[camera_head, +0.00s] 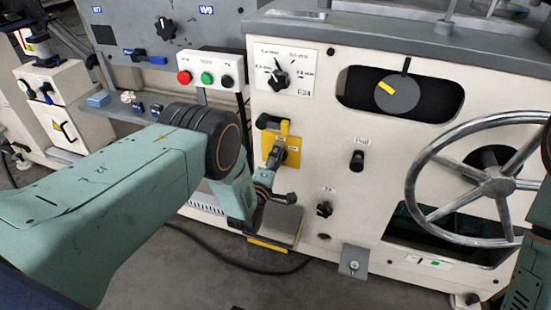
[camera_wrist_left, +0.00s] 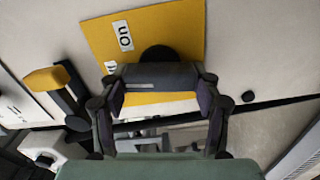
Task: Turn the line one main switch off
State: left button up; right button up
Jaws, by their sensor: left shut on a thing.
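The line one main switch has a yellow plate (camera_head: 293,158) on the cream machine front. The plate also shows in the wrist view (camera_wrist_left: 165,30) with an "On" label. My left gripper (camera_head: 274,158) is in front of the plate. In the wrist view its fingers (camera_wrist_left: 158,95) are shut on the dark switch handle (camera_wrist_left: 155,75), which lies across between them in front of a round black hub. In the head view the gripper mostly hides the handle, so its exact setting cannot be told. My right gripper is out of view.
A yellow-tipped black lever (camera_head: 284,127) is close beside the plate. A selector dial (camera_head: 281,80) is above, and a button box (camera_head: 207,79) is up left. A black knob (camera_head: 357,160) and large handwheel (camera_head: 498,186) are to the right. A cable lies on the floor.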

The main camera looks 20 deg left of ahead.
pick_arm(q)
jog(key=shift+n, duration=0.8)
jog(key=o, duration=1.2)
jog(key=shift+c, duration=0.2)
jog(key=s, duration=1.2)
jog(key=shift+a, duration=0.2)
